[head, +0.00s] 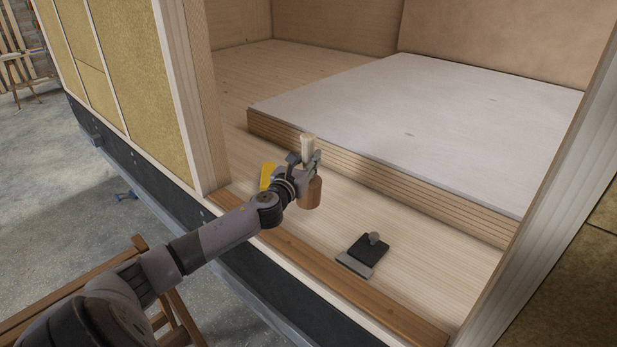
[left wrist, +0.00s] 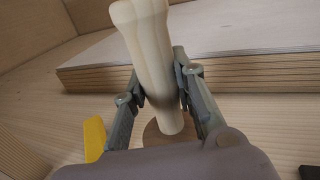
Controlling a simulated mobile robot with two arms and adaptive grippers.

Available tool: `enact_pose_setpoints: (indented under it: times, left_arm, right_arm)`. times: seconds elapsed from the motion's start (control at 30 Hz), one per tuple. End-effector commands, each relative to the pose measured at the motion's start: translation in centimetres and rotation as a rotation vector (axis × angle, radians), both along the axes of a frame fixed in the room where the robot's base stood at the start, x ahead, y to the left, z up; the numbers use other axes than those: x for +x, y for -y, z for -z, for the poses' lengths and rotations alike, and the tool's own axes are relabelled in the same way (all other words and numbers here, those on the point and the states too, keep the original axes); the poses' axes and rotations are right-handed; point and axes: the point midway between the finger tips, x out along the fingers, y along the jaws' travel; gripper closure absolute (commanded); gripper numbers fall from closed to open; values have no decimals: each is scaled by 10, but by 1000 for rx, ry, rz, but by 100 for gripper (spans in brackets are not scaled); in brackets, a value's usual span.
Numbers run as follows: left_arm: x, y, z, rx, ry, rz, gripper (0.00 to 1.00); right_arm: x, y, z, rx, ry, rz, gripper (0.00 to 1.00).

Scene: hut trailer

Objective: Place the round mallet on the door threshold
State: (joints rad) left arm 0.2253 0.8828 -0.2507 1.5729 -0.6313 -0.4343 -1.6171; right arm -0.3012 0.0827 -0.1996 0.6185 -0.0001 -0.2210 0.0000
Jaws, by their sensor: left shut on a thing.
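The round mallet has a pale wooden handle (head: 307,147) and a brown round head (head: 310,193). My left gripper (head: 311,163) is shut on the handle and holds the mallet roughly upright, head down, over the pale wooden floor inside the doorway. In the left wrist view, the handle (left wrist: 152,60) stands between the two fingers (left wrist: 160,98), and the head (left wrist: 165,143) shows below, partly hidden by the gripper. Whether the head touches the floor I cannot tell. The door threshold (head: 330,272) is the brown wooden strip along the front edge of the opening. My right gripper is not in view.
A black and grey tool with a knob (head: 365,252) lies on the floor near the threshold. A yellow object (head: 267,176) is behind my left wrist. A stack of white-topped boards (head: 430,120) fills the back. Door posts (head: 195,100) flank the opening.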

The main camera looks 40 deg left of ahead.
Motion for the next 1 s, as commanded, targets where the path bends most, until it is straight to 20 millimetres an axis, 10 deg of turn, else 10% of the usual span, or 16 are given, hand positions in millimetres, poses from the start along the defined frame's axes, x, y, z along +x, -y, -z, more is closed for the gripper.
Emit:
enact_pose_setpoints:
  times: [0.8, 0.83, 1.0]
  left_arm:
    - [0, 0, 50, 2, 4, 0, 100]
    - [0, 0, 52, 1, 1, 0, 75]
    - [0, 0, 51, 1, 1, 0, 63]
  right_arm:
    - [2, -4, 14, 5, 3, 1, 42]
    - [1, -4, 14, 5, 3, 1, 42]
    - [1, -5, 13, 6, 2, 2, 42]
